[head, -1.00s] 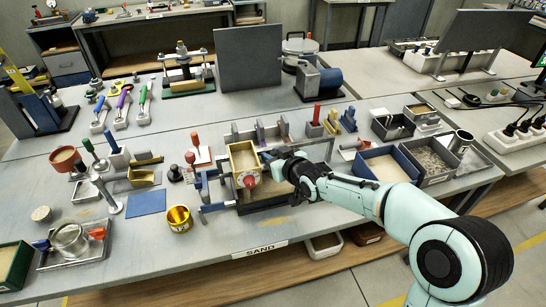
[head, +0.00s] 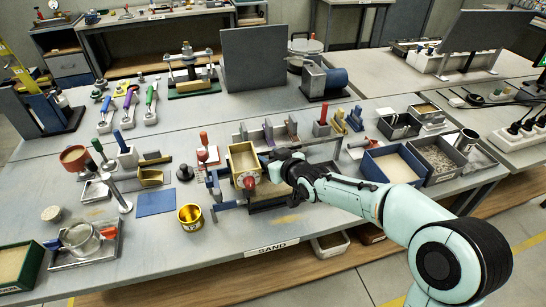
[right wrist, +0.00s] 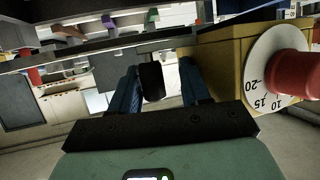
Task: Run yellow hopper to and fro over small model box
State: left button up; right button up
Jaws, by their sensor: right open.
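The yellow hopper (head: 241,154) sits near the middle of the bench in the head view, above the small model box (head: 266,203), which it and my arm partly hide. A white dial and red knob are on its near side. My right gripper (head: 276,165) is at the hopper's right side. In the right wrist view, the hopper (right wrist: 222,62) with its dial fills the right. My right gripper (right wrist: 158,86) is open there, with a black handle-like piece (right wrist: 152,80) between its blue fingers. My left gripper is not in view.
A brass cup (head: 190,217) and blue mat (head: 156,203) lie to the left. Upright blocks stand just behind the hopper. A blue tray of sand (head: 372,171) and a gravel tray (head: 458,174) stand to the right. Bare bench lies in front of the brass cup.

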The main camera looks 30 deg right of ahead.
jog(key=shift+s, duration=0.1)
jog(key=shift+s+d+r, duration=0.1)
jog(key=shift+s+r, duration=0.1)
jog(key=shift+s, duration=0.05)
pick_arm(q)
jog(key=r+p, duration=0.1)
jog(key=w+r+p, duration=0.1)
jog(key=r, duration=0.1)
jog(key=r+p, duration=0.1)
jog(key=p, duration=0.1)
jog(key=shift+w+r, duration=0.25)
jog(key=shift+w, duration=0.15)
pick_arm(e)
jog(key=v, duration=1.2)
jog(key=shift+s, duration=0.35)
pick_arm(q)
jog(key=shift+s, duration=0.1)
